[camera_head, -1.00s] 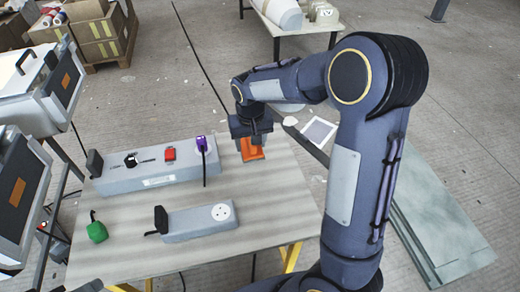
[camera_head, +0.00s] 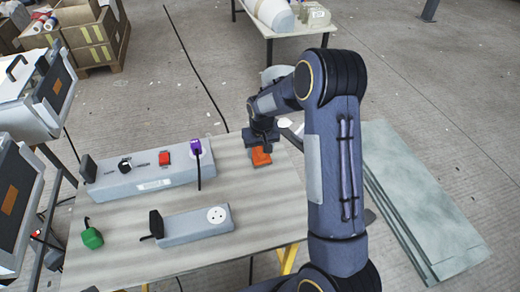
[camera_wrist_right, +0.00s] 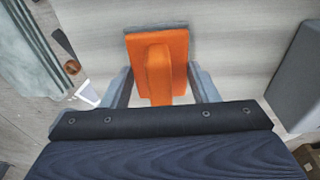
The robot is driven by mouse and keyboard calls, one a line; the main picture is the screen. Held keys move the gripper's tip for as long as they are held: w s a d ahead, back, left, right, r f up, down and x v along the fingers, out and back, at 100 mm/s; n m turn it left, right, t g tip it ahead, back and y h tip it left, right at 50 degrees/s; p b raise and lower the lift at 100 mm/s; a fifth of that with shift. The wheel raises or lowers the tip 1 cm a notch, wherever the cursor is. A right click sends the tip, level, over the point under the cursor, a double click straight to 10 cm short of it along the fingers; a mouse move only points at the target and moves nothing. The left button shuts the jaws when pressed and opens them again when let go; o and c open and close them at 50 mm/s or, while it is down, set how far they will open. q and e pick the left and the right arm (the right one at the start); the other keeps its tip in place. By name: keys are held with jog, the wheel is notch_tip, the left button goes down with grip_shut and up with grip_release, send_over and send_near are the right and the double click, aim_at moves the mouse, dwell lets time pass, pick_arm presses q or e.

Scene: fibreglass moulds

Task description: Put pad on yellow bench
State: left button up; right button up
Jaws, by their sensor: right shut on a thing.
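The orange pad (camera_head: 261,157) has a raised grip; it also shows in the right wrist view (camera_wrist_right: 158,47). My right gripper (camera_head: 262,140) is shut on the pad's grip, with a grey finger on either side in the wrist view (camera_wrist_right: 162,88). The pad is low over the far right part of the bench top; I cannot tell whether it touches. The yellow bench (camera_head: 130,229) has a pale wood-grain top and yellow legs. My left gripper is not in view.
A long grey switch box (camera_head: 145,184) with a purple plug (camera_head: 196,147), a smaller socket box (camera_head: 190,229) and a green object (camera_head: 92,238) occupy the bench. Bare top lies right of the boxes. Greenish sheets (camera_head: 425,215) lie on the floor at right.

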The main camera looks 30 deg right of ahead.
jog(key=shift+f, duration=0.2)
jog(key=o, duration=1)
jog(key=shift+r, duration=0.1)
jog(key=shift+c, duration=0.2)
